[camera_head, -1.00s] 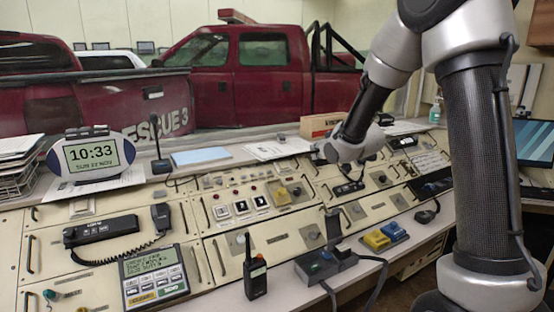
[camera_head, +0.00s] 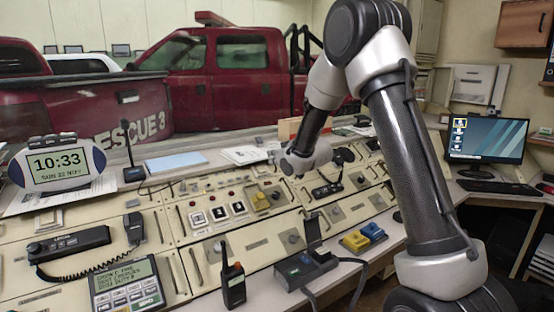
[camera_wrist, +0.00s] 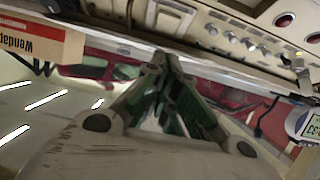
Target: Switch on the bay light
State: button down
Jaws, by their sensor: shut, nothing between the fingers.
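The sloped cream console (camera_head: 255,243) carries many controls. Labels are too small to read, so I cannot tell which control is the bay light. My gripper (camera_wrist: 160,62) is shut and empty in the wrist view. In the head view my wrist hangs above the console's back part, right of the switches; the fingers are not clear there. Red round indicators (camera_wrist: 285,20) show upper right in the wrist view.
A desk microphone (camera_head: 129,148), a clock (camera_head: 58,163), a radio (camera_head: 232,284) and a corded handset (camera_head: 134,228) stand around the console. Yellow and blue pedals (camera_head: 362,238) lie on the front ledge. A monitor (camera_head: 486,140) stands at right.

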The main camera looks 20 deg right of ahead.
aim_at(260, 167)
jog(key=x, duration=0.5)
jog(key=shift+w+f, duration=0.15)
jog(key=shift+f, duration=0.2)
jog(key=shift+w+a+f, duration=0.1)
jog(key=shift+w+f, duration=0.1)
jog(key=shift+f, duration=0.3)
jog(key=shift+w+a+f, duration=0.1)
jog(key=shift+w+f, duration=0.1)
jog(key=shift+f, duration=0.3)
jog(key=shift+w+f, duration=0.2)
jog(key=shift+f, duration=0.25)
jog(key=shift+f, duration=0.65)
jog(key=shift+r, duration=0.25)
jog(key=shift+r, duration=0.7)
